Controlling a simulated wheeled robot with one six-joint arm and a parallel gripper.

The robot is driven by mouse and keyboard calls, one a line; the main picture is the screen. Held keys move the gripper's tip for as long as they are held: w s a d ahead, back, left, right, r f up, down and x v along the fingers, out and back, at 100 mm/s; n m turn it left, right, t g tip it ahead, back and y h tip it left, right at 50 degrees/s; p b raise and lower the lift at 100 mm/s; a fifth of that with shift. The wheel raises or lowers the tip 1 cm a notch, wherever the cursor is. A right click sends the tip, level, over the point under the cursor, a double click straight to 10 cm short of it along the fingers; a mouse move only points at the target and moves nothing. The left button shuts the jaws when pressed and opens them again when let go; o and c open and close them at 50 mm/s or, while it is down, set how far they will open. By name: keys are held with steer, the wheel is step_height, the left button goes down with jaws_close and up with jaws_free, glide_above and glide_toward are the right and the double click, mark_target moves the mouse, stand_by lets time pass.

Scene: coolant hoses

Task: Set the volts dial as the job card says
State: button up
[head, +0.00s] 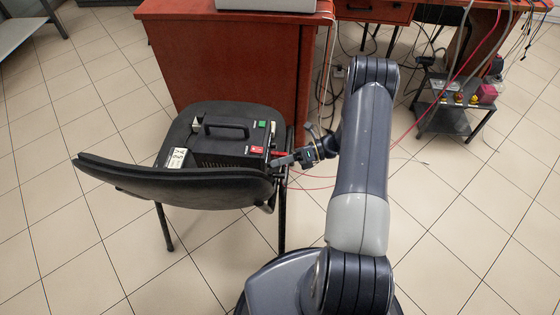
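A black box-shaped unit (222,147) with a carrying handle (226,127) sits on the seat of a black chair. A green part (262,124) and a red part (257,149) show on its top right side. A small white card (177,160) with black marks is at its left end; its writing is too small to read. I cannot make out the volts dial. My gripper (282,160) is at the unit's right end, pointing left and close to it. Its fingertips are too small to tell whether they touch anything or are open.
The chair's backrest (180,184) stands between me and the unit's front side. A red-brown desk (232,60) is behind the chair. Red and dark cables hang from the desk and run over the floor. A small dark cart (455,112) with items stands at right. Tiled floor at left is clear.

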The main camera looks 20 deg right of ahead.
steer(key=shift+o, duration=1.2)
steer(key=shift+d, duration=0.1)
steer(key=v, duration=1)
steer(key=shift+d, duration=0.25)
steer(key=x, duration=1)
steer(key=shift+a, duration=0.4)
